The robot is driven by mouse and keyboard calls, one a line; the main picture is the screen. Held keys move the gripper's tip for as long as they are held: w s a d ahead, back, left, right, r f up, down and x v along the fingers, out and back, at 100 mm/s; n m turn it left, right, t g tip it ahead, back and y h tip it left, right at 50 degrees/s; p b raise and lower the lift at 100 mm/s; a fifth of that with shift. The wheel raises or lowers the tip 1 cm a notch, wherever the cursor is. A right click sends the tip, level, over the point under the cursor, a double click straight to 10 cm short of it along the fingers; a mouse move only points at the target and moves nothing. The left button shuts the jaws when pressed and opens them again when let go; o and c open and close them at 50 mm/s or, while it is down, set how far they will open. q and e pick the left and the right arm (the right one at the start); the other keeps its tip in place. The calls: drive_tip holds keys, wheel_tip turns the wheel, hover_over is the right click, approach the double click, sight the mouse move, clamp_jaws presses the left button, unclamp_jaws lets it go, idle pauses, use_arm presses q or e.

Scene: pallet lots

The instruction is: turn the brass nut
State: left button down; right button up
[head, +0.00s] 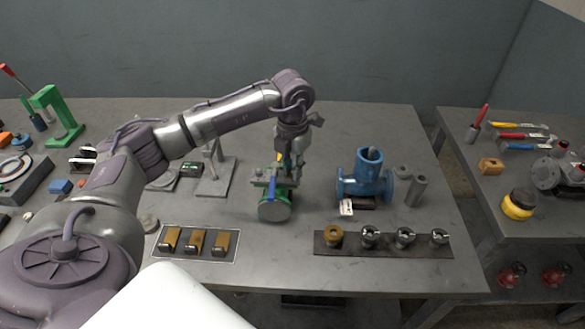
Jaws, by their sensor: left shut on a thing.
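My left gripper (283,176) reaches down from above onto the green valve (274,205) in the middle of the table. It is shut on a part at the top of this valve; the fingers hide most of what they hold. A blue lever (271,189) stands up at the valve's front, and a small yellow piece shows beside the gripper. I cannot make out a brass nut on the valve. A brass-coloured ring-shaped piece (333,235) sits at the left end of a dark strip, apart from the gripper. My right gripper is not in view.
A blue flanged pipe fitting (366,180) stands to the right of the valve. Several metal fittings share the dark strip (385,251). Brass blocks lie on a plate (206,254) at the front left. A grey stand (215,180) is close on the left.

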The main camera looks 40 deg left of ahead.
use_arm(q)
drive_tip(key=shift+w+r, duration=0.1)
drive_tip(key=shift+r, duration=0.05)
drive_tip(key=c, duration=1.4)
unclamp_jaws()
wheel_tip(320, 180, up, 12)
drive_tip(key=shift+f, duration=0.1)
